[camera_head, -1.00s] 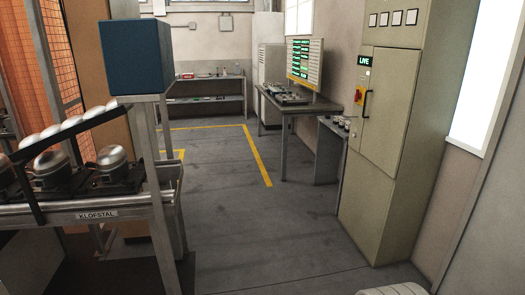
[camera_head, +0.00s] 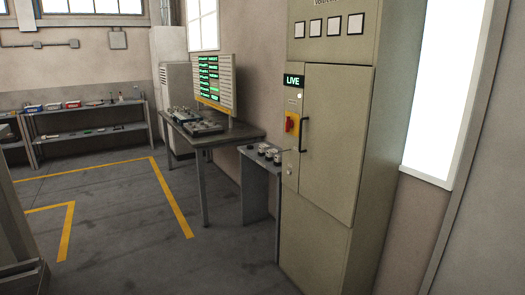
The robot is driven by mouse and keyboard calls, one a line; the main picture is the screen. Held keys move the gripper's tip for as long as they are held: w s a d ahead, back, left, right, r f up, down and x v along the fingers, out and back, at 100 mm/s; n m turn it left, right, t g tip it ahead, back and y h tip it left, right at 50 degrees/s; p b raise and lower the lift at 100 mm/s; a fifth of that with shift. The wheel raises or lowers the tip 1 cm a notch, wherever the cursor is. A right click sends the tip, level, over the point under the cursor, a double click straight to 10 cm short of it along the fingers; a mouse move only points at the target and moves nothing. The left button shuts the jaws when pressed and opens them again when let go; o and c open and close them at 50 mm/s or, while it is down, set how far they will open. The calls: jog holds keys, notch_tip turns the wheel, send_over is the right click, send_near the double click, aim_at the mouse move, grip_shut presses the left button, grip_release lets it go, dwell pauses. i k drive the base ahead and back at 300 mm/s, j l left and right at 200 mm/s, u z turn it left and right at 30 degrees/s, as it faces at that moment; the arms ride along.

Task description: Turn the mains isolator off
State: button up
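The mains isolator (camera_head: 290,123) is a red handle on a yellow plate, on the front of a tall beige-green electrical cabinet (camera_head: 330,220) right of centre. The red handle looks roughly upright. A small display above it (camera_head: 294,81) reads LIVE in green. The cabinet door is shut. My gripper is not in view.
A table with a green-lit board (camera_head: 214,82) and equipment stands left of the cabinet. A low grey stand with knobs (camera_head: 258,155) sits between them. Shelves (camera_head: 88,127) line the back wall. The floor (camera_head: 140,250) in front is clear, with yellow lines.

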aim_at(290, 124)
jog(key=i, duration=0.55)
jog(key=i+j+z, duration=0.1)
jog(key=i, duration=0.45)
jog(key=i+j, duration=0.1)
jog(key=i, duration=0.45)
jog(key=i+j+z, duration=0.1)
jog(key=i, duration=0.45)
jog(key=i+j, duration=0.15)
jog(key=i, duration=0.4)
